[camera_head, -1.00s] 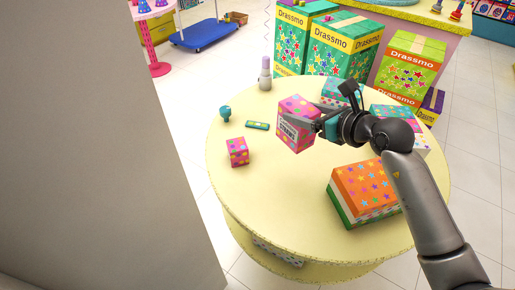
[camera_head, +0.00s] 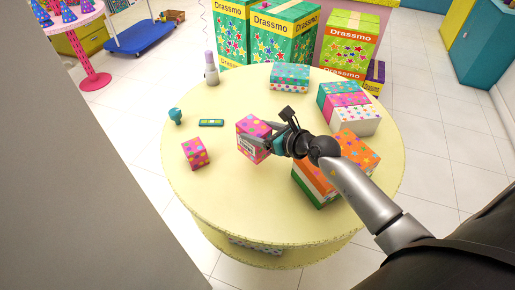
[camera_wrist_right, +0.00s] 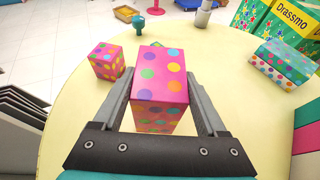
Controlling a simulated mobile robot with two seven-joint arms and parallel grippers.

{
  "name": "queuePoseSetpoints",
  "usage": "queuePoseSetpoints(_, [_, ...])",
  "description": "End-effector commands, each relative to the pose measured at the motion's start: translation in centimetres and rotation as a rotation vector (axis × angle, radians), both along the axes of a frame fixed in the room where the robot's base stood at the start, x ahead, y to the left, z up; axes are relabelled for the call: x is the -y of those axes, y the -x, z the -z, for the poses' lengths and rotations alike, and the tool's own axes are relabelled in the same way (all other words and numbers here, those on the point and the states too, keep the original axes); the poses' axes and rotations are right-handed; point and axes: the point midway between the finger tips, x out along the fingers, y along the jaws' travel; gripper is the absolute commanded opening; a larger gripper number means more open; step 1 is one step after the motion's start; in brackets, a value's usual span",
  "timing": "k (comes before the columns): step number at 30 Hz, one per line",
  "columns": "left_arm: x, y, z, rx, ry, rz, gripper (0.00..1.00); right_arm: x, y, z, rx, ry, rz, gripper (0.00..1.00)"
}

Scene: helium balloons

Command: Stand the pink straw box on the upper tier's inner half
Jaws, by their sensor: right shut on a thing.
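The pink straw box (camera_head: 253,140) has coloured dots and a printed white label low on one side. My right gripper (camera_head: 261,143) is shut on it, over the middle of the round yellow table's upper tier (camera_head: 225,185). In the right wrist view the pink box (camera_wrist_right: 160,82) is between the two fingers (camera_wrist_right: 158,110), its top face toward the camera. It looks upright; I cannot tell whether its base touches the table. My left gripper is not in view.
A small pink dotted box (camera_head: 195,153) stands to the left. A teal object (camera_head: 175,116), a green packet (camera_head: 211,122) and a bottle (camera_head: 211,68) are behind. An orange-topped stack (camera_head: 318,178) is at front right. Boxes (camera_head: 290,77) (camera_head: 357,120) line the back and right.

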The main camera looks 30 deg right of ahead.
Motion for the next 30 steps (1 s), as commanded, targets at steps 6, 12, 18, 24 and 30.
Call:
queuePoseSetpoints(6, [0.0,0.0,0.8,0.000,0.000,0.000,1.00,0.0,-0.1,1.3,0.004,0.000,0.000,0.10])
queuePoseSetpoints(12, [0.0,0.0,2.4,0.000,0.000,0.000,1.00,0.0,-0.1,4.2,0.002,-0.001,0.000,0.10])
queuePoseSetpoints(18, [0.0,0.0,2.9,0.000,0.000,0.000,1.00,0.0,-0.1,5.1,0.004,-0.001,0.000,0.10])
queuePoseSetpoints(24, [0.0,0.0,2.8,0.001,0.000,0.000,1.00,0.0,-0.1,5.1,0.004,-0.001,0.000,0.10])
queuePoseSetpoints(30, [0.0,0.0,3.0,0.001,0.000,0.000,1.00,0.0,0.0,5.4,0.002,-0.001,0.000,0.85])
